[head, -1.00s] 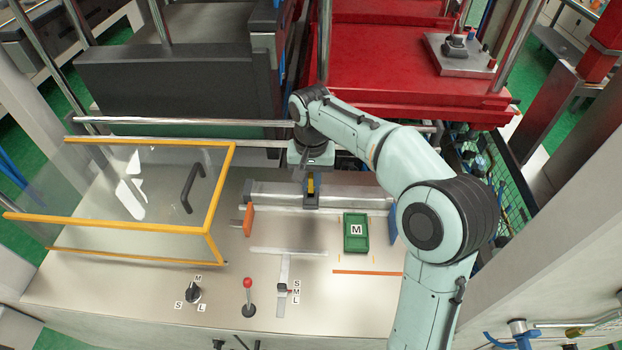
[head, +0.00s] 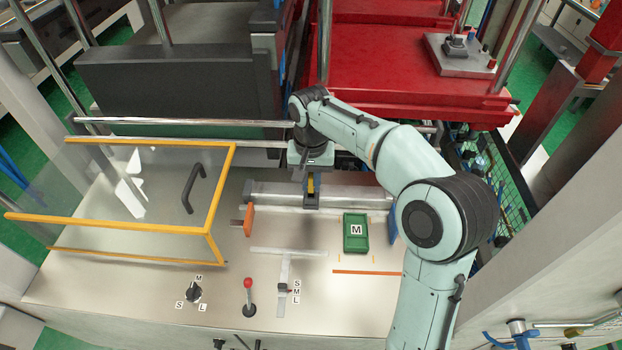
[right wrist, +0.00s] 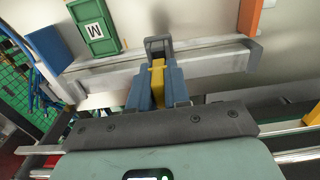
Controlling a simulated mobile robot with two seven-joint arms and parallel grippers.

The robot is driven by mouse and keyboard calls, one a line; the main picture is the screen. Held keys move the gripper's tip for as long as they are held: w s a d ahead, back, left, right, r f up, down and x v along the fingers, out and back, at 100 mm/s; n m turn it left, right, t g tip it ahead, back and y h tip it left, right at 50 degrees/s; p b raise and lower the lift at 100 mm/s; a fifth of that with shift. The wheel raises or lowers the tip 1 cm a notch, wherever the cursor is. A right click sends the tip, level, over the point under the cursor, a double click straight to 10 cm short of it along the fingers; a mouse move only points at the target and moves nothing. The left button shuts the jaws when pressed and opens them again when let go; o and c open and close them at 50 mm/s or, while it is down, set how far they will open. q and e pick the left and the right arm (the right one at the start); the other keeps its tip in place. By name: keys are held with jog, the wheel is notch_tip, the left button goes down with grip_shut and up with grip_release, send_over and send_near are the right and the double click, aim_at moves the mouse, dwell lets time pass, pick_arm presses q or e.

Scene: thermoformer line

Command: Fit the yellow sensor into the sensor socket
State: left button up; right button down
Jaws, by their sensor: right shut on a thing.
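The yellow sensor (head: 310,184) is between the fingers of my right gripper (head: 311,187), above the metal rail on the worktop. In the right wrist view the yellow sensor (right wrist: 158,80) stands between the blue fingers of my right gripper (right wrist: 158,88), which is shut on it. Its far end is at a dark grey bracket (right wrist: 158,46) on the rail, which I take to be the sensor socket. I cannot tell whether the sensor is inside it or only against it. My left gripper is not in view.
A yellow-framed clear guard (head: 150,217) stands at left. A red-knobbed lever (head: 248,295) is at the front.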

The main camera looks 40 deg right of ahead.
aim_at(311, 175)
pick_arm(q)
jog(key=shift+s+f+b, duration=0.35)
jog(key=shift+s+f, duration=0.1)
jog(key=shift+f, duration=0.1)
pick_arm(e)
jog(key=shift+f, duration=0.9)
jog(key=c, duration=1)
grip_release()
notch_tip(311, 175, up, 13)
jog(key=p, duration=0.2)
jog(key=shift+r+p, duration=0.2)
jog(key=shift+p, duration=0.2)
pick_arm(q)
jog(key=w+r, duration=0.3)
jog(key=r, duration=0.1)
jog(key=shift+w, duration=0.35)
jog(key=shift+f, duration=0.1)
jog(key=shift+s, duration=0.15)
